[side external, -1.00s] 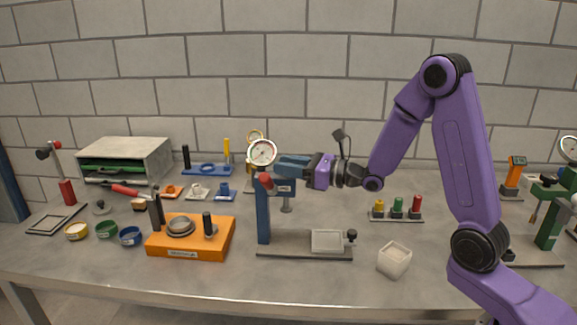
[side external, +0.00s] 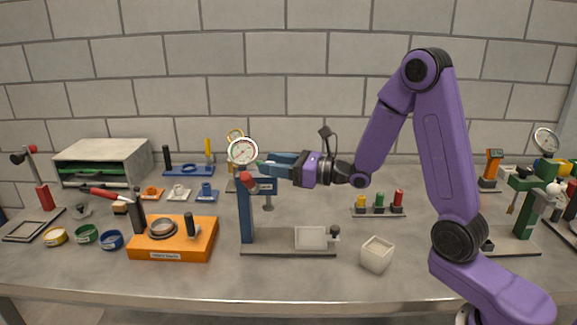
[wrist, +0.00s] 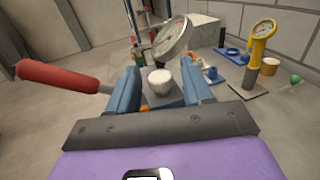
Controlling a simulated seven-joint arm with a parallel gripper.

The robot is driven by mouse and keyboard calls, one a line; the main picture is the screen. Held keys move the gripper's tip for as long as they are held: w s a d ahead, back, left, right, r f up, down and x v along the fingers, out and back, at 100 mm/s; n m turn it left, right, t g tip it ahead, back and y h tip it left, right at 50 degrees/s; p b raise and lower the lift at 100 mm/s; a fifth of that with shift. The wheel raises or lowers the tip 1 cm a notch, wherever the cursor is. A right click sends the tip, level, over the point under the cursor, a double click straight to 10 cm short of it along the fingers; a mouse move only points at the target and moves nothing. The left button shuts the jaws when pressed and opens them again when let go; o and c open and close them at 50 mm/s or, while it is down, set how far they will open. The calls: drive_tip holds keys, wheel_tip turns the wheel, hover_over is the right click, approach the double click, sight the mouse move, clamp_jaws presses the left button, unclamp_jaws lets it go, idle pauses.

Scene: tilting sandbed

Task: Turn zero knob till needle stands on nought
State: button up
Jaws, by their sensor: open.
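The blue press (side external: 247,215) stands on a grey base plate, with a round white-faced dial gauge (side external: 243,151) on top. The gauge also shows tilted in the wrist view (wrist: 172,36); its needle is too small to read surely. A pale round knob (wrist: 160,82) sits on the press head, below the gauge in the wrist view. My gripper (wrist: 158,82) is open, with its two blue fingers on either side of the knob; I cannot tell whether they touch it. In the side view my gripper (side external: 264,164) is level at the press head, just right of the gauge, and hides the knob.
A red lever handle (wrist: 60,77) sticks out left of my fingers. A yellow gauge stand (wrist: 258,40) stands behind. Coloured pegs (side external: 379,203) stand behind the cup.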

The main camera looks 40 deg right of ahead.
drive_tip(key=v, duration=0.6)
idle(0.8)
drive_tip(key=shift+s, duration=0.1)
idle(0.3)
